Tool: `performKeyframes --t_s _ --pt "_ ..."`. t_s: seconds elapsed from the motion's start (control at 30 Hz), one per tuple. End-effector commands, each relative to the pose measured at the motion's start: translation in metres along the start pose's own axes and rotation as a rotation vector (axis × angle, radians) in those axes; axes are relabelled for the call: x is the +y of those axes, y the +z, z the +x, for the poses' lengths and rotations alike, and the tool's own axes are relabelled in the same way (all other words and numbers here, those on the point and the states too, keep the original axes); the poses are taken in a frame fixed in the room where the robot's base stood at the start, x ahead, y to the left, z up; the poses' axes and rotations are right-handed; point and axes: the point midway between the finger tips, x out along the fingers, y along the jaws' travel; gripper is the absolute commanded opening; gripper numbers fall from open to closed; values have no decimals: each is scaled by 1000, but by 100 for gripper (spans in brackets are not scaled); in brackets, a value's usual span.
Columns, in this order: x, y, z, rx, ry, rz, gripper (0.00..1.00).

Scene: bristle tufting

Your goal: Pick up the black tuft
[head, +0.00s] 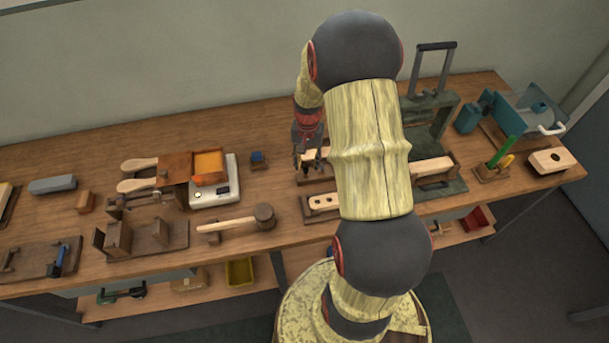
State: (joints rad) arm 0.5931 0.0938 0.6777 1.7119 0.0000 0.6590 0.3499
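I cannot make out a black tuft for certain in the head view. My gripper (307,150) points down over the middle of the bench, just left of my arm's thick pale link. Its fingertips are close to a small pale wooden piece on a dark holder (318,175). The fingers are too small and dark to tell whether they are open, shut or holding something. In front of them lies a pale brush block with dark holes (324,202) in a wooden fixture. My arm hides part of the bench to its right.
The wooden bench (280,236) is crowded. A mallet (228,224), a white scale (225,190) with an orange-filled tray (209,166) and a small dark block with a blue top (257,159) stand left of my gripper. A dark green press (433,115) stands right.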

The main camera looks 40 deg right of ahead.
Motion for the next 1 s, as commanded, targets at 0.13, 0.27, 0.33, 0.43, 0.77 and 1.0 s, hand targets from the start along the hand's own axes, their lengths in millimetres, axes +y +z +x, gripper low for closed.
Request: performKeyframes --t_s 0.13,0.27,0.33,0.43,0.77,1.0 --pt "-2 2 14 -1 0 -1 36" --pt "-5 3 34 0 0 -2 36" --pt "-5 3 44 -1 1 -1 36" --pt "-5 3 50 0 0 -1 36" --pt "-5 3 49 1 0 -1 29" --pt "-5 3 49 1 0 -1 15"
